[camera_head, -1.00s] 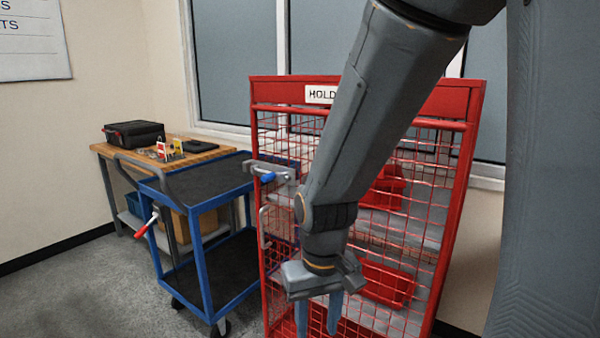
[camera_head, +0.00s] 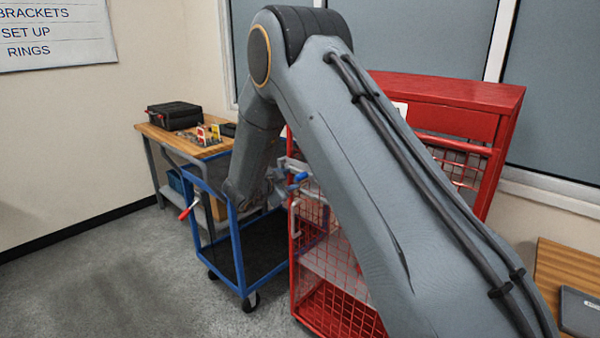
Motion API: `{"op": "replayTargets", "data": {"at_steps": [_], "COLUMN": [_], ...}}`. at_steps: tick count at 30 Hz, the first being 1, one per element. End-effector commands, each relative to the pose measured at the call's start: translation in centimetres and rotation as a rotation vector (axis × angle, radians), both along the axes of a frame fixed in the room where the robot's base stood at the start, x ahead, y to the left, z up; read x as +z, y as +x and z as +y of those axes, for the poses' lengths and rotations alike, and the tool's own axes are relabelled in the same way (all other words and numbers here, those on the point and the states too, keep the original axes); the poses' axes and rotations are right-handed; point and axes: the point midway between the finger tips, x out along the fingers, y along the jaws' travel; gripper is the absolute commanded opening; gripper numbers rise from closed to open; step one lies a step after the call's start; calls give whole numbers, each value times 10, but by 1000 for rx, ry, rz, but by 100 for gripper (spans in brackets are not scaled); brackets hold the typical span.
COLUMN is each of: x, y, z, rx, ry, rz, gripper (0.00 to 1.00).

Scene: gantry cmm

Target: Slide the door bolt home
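The door bolt (camera_head: 299,177), with a blue knob on a grey mount, sits on the left edge of the red mesh cage (camera_head: 450,90). My arm crosses in front of the cage, reaches over and comes down on the left side of the bolt. My gripper (camera_head: 277,184) is small and partly hidden in the clutter of grey parts just left of the blue knob. I cannot tell whether it touches the bolt or whether its fingers are apart. The cage's grey door handle (camera_head: 293,216) is below the bolt.
A blue trolley (camera_head: 236,245) stands close on the left of the cage. Behind it is a wooden bench (camera_head: 190,146) with a black case (camera_head: 174,115). Another wooden table (camera_head: 565,268) is at the right edge. The floor at the left is clear.

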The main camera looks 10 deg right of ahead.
Motion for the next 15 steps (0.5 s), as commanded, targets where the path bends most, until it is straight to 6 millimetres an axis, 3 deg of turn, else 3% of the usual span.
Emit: {"op": "replayTargets", "data": {"at_steps": [5, 15], "x": [-3, -17], "y": [7, 44], "z": [-9, -40], "rx": [-31, -29], "ry": [-4, -4], "rz": [-11, -10], "gripper": [39, 39]}}
